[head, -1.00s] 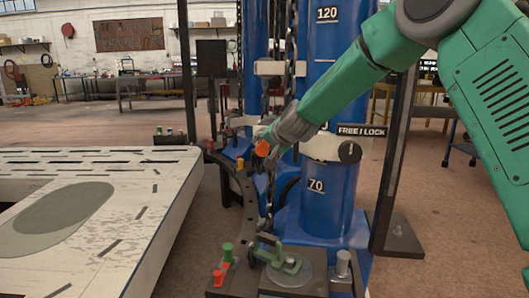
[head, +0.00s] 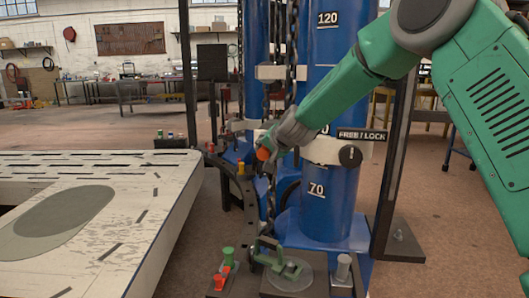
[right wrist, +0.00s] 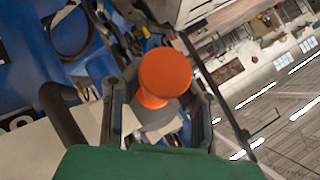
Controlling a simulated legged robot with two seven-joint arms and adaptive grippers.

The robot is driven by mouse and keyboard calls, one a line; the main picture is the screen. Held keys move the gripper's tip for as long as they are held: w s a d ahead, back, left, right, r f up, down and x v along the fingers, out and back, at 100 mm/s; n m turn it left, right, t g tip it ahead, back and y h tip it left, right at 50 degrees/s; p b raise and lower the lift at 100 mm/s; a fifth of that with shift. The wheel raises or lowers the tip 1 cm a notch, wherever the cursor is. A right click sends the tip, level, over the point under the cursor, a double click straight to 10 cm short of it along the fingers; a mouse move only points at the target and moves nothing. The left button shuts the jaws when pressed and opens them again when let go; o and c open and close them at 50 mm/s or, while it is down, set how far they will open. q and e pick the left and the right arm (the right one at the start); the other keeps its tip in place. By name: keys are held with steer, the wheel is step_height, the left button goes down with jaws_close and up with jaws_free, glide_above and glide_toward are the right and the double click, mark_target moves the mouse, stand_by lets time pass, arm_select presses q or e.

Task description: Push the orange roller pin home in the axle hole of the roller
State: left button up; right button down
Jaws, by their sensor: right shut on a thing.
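The orange roller pin (head: 263,154) is held by my right gripper (head: 270,147) in front of the blue posts. In the right wrist view the pin's round orange head (right wrist: 165,73) stands out between the two dark fingers of the gripper (right wrist: 157,108), with a grey part below the head. The fingers are shut on it. The roller and its axle hole cannot be made out; the gripper and pin cover that area, so I cannot tell how deep the pin sits. My left gripper is not in view.
The blue column (head: 328,200) stands just right of the gripper, with a FREE/LOCK knob (head: 349,156). A dark chain (head: 291,60) hangs close by. A green clamp (head: 268,252) and a red knob (head: 222,278) sit below. The white bench deck (head: 150,220) lies left.

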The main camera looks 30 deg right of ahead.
steer(key=shift+d, duration=0.15)
steer(key=c, duration=1.6)
jaws_free()
steer(key=o, duration=0.4)
steer(key=shift+w, duration=0.1)
steer(key=shift+d, duration=0.1)
